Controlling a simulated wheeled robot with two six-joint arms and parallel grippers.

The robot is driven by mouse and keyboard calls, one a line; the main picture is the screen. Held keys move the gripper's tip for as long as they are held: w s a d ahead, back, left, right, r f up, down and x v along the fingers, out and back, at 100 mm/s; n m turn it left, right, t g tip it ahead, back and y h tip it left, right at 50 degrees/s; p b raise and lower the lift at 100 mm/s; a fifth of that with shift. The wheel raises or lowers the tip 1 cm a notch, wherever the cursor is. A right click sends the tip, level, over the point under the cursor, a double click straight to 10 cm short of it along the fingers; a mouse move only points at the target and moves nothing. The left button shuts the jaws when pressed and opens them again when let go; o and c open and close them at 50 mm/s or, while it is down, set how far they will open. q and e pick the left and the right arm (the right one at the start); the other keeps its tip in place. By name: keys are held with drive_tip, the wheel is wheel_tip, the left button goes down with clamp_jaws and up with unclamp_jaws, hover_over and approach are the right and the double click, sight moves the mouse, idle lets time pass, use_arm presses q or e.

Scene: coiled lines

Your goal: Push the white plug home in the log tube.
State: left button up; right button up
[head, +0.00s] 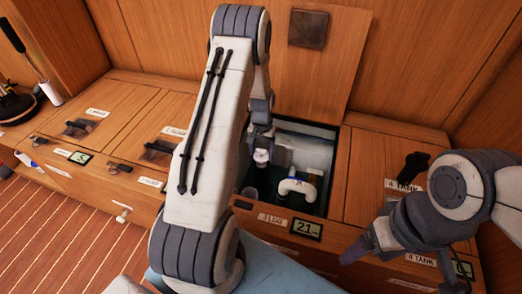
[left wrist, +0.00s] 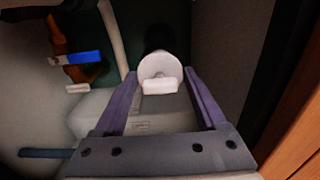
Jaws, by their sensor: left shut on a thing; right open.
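The white plug (head: 262,156) is in the open bay labelled 3 LOG, just under my left gripper (head: 261,143). In the left wrist view the plug (left wrist: 160,72) is a pale round disc with a raised grip bar, between the two purple fingers of my left gripper (left wrist: 160,76). The gripper is shut on it. A dark round shape shows behind the plug there; I cannot tell if it is the log tube's mouth or how the plug sits to it. My right gripper (head: 354,254) is open and empty, over the front edge at the right.
The bay's lid (head: 335,65) stands raised behind it. A white curved pipe (head: 297,188) lies in the bay right of the plug. A display (head: 306,229) reads 21. The closed 4 TANK hatch is on the right; other closed hatches (head: 100,110) are on the left.

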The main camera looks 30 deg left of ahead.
use_arm(q)
drive_tip(key=shift+f+b, duration=0.8)
drive_tip(key=shift+f, duration=1)
drive_tip(key=o, duration=1.5)
wheel_tip(320, 180, up, 7)
drive_tip(key=p, duration=0.7)
drive_tip(key=shift+r, duration=0.1)
